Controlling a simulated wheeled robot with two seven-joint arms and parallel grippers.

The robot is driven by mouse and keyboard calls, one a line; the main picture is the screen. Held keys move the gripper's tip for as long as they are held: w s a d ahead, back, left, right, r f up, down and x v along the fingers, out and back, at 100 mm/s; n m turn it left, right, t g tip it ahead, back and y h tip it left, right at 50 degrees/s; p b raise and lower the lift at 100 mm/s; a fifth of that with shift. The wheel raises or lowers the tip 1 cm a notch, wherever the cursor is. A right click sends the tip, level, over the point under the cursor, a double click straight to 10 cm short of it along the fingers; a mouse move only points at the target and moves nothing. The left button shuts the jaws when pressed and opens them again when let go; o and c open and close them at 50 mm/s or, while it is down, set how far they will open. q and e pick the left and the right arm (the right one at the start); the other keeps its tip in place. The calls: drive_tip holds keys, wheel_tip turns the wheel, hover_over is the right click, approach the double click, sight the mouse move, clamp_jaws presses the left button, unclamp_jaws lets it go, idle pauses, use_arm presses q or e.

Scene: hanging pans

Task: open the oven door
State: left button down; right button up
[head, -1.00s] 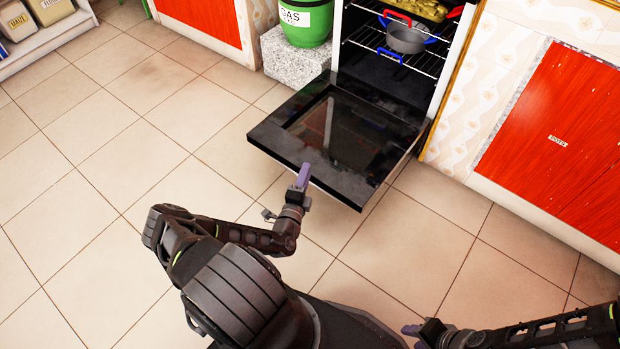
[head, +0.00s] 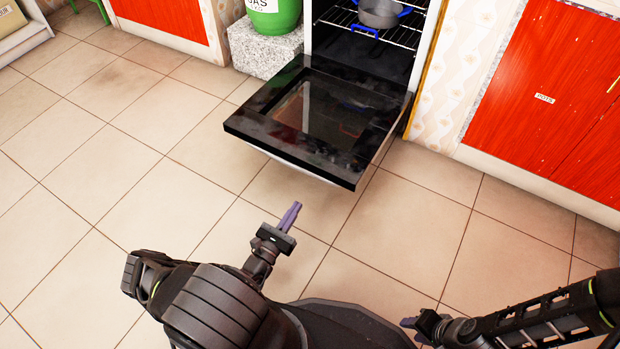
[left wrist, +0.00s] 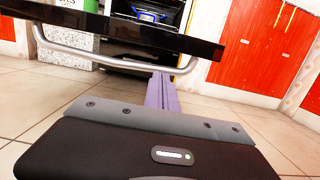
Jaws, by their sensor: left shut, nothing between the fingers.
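The oven door (head: 325,140) is folded down and open, its dark glass facing up, in front of the oven cavity (head: 362,52). In the left wrist view the door's edge (left wrist: 130,32) shows as a dark slab, with a curved metal handle (left wrist: 110,62) under it. My left gripper (head: 291,212) is shut and empty, in front of and below the door's front edge, apart from it in the head view. Its purple fingers also show in the left wrist view (left wrist: 160,92). My right gripper (head: 410,322) is at the bottom right, and its fingers are too small to read.
A pan (head: 380,13) with blue handles sits on the oven rack (head: 345,28). A green gas bottle (head: 273,18) stands on a speckled block (head: 262,48) left of the oven. Red cabinets (head: 540,100) line the right. The tiled floor (head: 120,190) is clear.

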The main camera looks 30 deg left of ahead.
sight(314, 171)
use_arm(q)
drive_tip(key=shift+w, duration=0.15)
